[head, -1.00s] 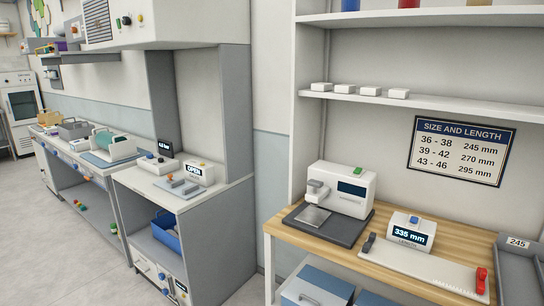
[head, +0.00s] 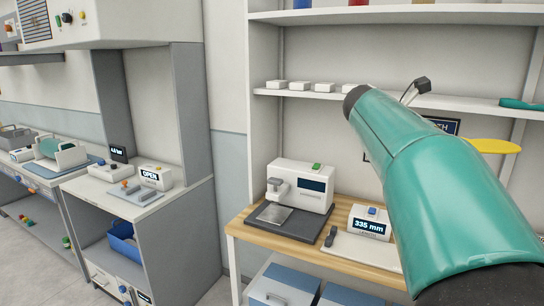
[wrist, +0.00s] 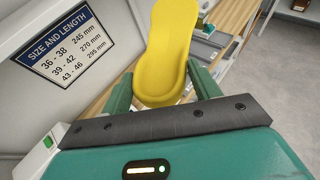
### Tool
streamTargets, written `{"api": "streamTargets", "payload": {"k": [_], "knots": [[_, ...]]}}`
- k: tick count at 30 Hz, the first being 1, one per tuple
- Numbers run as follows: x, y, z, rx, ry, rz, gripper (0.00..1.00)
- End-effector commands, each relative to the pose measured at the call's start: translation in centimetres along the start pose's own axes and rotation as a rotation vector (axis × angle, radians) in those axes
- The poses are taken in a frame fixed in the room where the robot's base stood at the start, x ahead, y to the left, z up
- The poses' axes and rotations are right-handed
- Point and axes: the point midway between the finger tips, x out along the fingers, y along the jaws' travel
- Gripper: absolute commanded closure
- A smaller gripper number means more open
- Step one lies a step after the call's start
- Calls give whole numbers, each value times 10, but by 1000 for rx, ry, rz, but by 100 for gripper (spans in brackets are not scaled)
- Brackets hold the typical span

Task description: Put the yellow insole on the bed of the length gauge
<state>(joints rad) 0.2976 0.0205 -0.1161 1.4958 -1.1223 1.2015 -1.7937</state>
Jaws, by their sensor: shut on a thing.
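The yellow insole (wrist: 168,40) is held between the two green fingers of my gripper (wrist: 162,88), which is shut on one end of it. The other end points away from the gripper. In the head view part of the insole (head: 491,146) shows beyond my arm, raised above the bench at about shelf height. The length gauge (head: 369,223) reads 335 mm. The left part of its pale bed (head: 362,249) is bare, with a dark stop (head: 331,236) at the left end. My arm hides the bed's right part.
A white machine (head: 303,187) on a dark base stands left of the gauge on the wooden bench (head: 243,229). A shelf with small white blocks (head: 300,85) is above. The size and length sign (wrist: 68,47) is on the wall. Drawers or bins with blue tops (head: 284,275) are below the bench.

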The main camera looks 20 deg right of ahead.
Motion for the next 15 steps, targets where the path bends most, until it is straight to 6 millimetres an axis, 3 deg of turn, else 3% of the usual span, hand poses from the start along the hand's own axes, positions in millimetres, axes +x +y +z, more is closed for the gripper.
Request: {"api": "streamTargets", "payload": {"k": [6,15], "knots": [[-12,55,-62,-73,3,158,64],[-37,114,-153,-170,3,391,64]]}}
